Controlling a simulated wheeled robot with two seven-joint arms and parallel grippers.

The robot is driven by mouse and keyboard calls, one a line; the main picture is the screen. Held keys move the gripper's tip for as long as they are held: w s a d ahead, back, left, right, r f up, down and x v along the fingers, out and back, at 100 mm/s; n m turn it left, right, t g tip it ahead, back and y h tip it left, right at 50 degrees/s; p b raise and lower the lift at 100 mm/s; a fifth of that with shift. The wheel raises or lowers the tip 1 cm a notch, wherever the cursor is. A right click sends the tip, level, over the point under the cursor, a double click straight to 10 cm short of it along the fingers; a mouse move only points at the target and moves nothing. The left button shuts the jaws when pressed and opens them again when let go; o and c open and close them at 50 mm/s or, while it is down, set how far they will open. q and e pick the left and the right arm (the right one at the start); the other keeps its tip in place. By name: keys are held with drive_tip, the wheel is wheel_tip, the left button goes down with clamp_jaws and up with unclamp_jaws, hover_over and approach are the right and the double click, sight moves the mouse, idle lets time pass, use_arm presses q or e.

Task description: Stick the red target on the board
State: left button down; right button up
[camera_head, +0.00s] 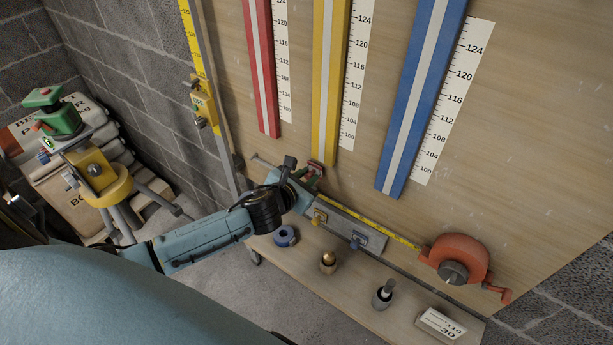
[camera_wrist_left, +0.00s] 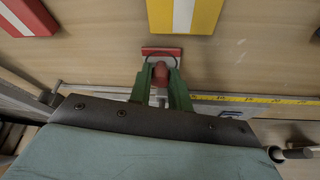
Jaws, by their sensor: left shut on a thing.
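My left gripper (camera_head: 312,174) is in front of the board (camera_head: 400,45), just below the lower end of the yellow strip (camera_head: 328,80). In the left wrist view its green fingers (camera_wrist_left: 162,82) are shut on the red knob of the red target (camera_wrist_left: 162,52). The target's flat red-edged plate faces the board under the yellow strip (camera_wrist_left: 185,14). I cannot tell whether it touches the board. In the head view the target is mostly hidden by the gripper. My right gripper is not in view.
A red strip (camera_head: 262,75) and a blue strip (camera_head: 420,100) flank the yellow one, with printed scales beside them. An orange tape reel (camera_head: 462,255) sits at right. A tripod instrument (camera_head: 102,180) stands left.

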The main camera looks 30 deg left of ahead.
use_arm(q)
drive_tip(key=shift+w, duration=0.5)
idle(0.6)
drive_tip(key=c, duration=1.2)
unclamp_jaws()
drive_tip(key=o, duration=0.5)
drive_tip(key=shift+c, duration=0.2)
drive_tip(key=shift+s, duration=0.1)
drive_tip(key=shift+s+a+p, duration=0.1)
drive_tip(key=shift+s+p, duration=0.55)
drive_tip(key=shift+s, duration=0.55)
drive_tip(key=s+p, duration=0.1)
drive_tip(key=s, duration=0.5)
drive_tip(key=shift+s+a+p, duration=0.25)
drive_tip(key=shift+p, duration=0.1)
